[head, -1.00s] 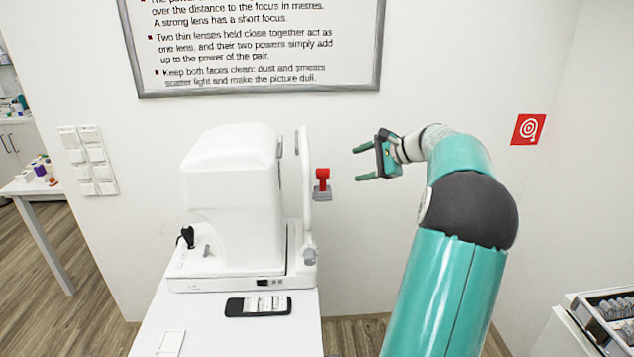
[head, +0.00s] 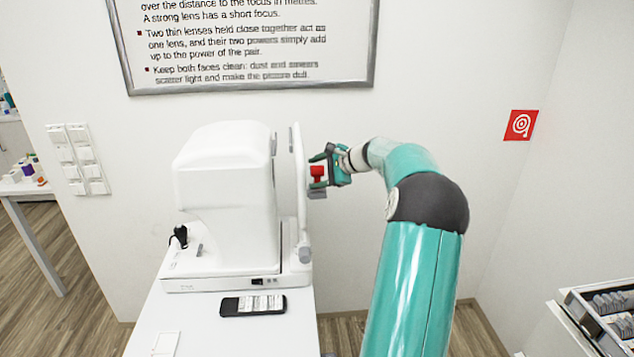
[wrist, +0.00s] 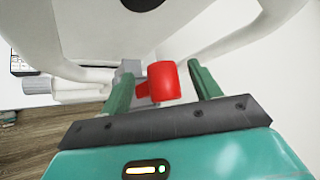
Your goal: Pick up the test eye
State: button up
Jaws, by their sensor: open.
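The test eye is a small red block-like piece (head: 317,174) on a grey holder (head: 317,192) at the right side of the white eye-test machine (head: 225,195). In the wrist view the red test eye (wrist: 163,82) lies between the two green fingers of my gripper (wrist: 162,90). The fingers are open, one on each side of it, and a gap shows beside the left finger. In the head view my gripper (head: 322,170) reaches in from the right at the height of the test eye and partly overlaps it. Whether a finger touches it, I cannot tell.
The machine's white upright frame (head: 300,185) stands just left of the test eye. A phone-like black device (head: 253,305) lies on the white table (head: 200,335). A tray of lenses (head: 610,310) stands at the lower right. Free room lies right of my arm.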

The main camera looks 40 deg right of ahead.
jog(key=shift+w+a+f, duration=0.1)
jog(key=shift+w+f, duration=0.1)
jog(key=shift+w, duration=0.1)
jog(key=shift+s+r, duration=0.1)
jog(key=c, duration=1.1)
jog(key=shift+o, duration=0.2)
jog(key=shift+r, duration=0.1)
jog(key=shift+r, duration=0.5)
jog(key=shift+c, duration=1.4)
notch_tip(320, 180, up, 17)
jog(key=shift+f, duration=0.1)
grip_shut()
